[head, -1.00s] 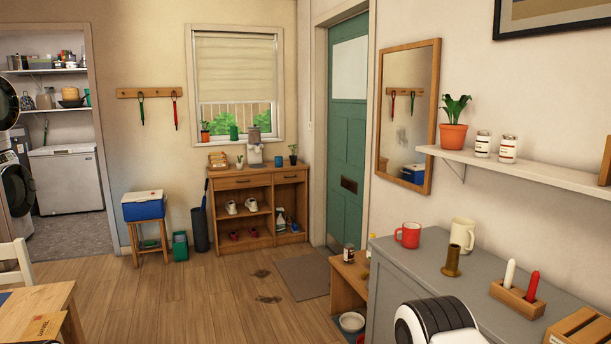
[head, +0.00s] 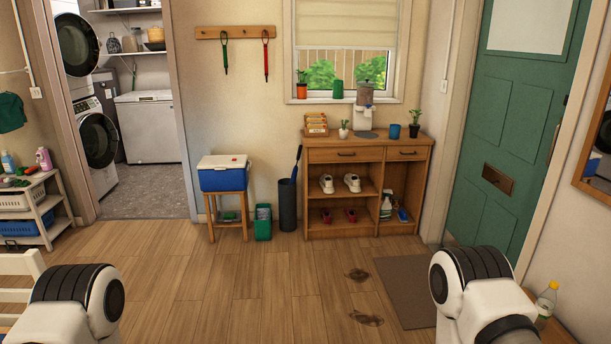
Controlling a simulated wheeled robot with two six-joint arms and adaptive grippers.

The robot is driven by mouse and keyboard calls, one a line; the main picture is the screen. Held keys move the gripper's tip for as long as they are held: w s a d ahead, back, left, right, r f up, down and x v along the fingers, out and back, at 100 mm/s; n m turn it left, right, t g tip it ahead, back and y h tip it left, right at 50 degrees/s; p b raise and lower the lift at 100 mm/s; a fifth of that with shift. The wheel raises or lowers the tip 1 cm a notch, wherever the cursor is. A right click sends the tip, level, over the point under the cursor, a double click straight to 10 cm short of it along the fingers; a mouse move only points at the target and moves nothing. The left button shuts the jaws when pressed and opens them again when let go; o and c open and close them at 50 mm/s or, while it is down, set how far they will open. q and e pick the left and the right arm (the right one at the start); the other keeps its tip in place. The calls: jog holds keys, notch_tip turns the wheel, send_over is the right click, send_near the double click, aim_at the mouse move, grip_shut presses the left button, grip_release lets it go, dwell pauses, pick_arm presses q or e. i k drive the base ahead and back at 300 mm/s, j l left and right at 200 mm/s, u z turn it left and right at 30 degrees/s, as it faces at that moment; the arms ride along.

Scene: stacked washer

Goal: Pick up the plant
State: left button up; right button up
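Several potted plants are in the head view, and I cannot tell which one the task means. A plant in an orange pot (head: 302,90) stands on the left of the windowsill. A small plant in a white pot (head: 344,132) stands on the wooden cabinet below the window. A plant in a dark pot (head: 415,130) stands at the cabinet's right end. All are upright, across the room from me. Parts of my two arms show at the bottom left and bottom right; neither gripper is in view.
The wooden cabinet (head: 330,155) holds a dispenser (head: 364,112), a blue mug (head: 395,131) and shoes. The wood floor (head: 220,285) ahead is mostly clear.

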aim_at(414, 128)
jog(key=i+z, duration=0.15)
jog(key=i, duration=0.35)
jog(key=i+z, duration=0.1)
jog(key=i, duration=0.35)
jog(key=i+z, duration=0.15)
jog(key=i, duration=0.35)
jog(key=i+j+z, duration=0.1)
jog(key=i, duration=0.35)
jog(key=i+j+z, duration=0.15)
jog(key=i, duration=0.35)
jog(key=i+j+z, duration=0.1)
jog(key=i, duration=0.35)
jog(key=i+j+z, duration=0.15)
jog(key=i+j, duration=0.15)
jog(key=i, duration=0.15)
